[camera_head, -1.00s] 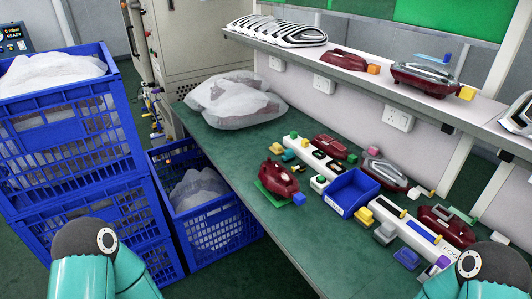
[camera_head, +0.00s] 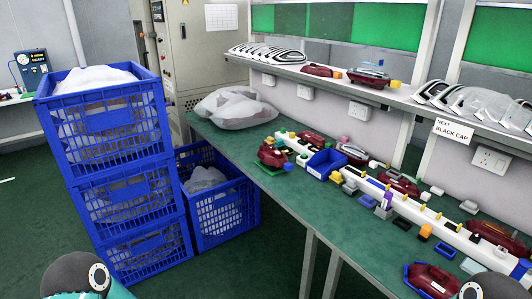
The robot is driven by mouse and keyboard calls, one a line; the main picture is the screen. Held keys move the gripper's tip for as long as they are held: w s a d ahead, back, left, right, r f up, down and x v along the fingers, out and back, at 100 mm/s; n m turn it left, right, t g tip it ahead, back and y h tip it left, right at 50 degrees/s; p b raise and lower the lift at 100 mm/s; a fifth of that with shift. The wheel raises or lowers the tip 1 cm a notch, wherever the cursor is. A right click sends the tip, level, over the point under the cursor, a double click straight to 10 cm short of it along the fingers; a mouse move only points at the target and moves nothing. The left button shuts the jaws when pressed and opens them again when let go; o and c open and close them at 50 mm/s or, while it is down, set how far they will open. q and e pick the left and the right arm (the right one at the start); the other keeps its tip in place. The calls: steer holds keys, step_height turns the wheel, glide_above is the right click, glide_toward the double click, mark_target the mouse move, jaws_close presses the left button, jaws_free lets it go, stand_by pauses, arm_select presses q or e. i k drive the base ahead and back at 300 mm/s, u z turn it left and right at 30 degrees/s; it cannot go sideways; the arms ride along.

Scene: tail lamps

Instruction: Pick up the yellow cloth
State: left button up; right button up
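I cannot make out a clear yellow cloth. A small yellow piece (camera_head: 349,187) lies on the green workbench (camera_head: 285,189), near the blue bin; it is too small to tell whether it is cloth. An orange-yellow piece (camera_head: 425,231) sits farther right on the bench. Only rounded joints of my two arms show at the bottom left and bottom right edges. Both grippers are out of view.
Stacked blue crates (camera_head: 118,137) with white bags stand at left, another crate (camera_head: 229,213) beside them. Red tail lamps (camera_head: 402,183) and a small blue bin (camera_head: 325,163) line the bench. A shelf (camera_head: 395,94) runs above. The floor in front is open.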

mark_target(269, 141)
steer(key=u, duration=0.25)
steer(key=k, duration=0.25)
steer(key=u, duration=0.4)
steer(key=i, duration=1.65)
steer(key=z, duration=0.1)
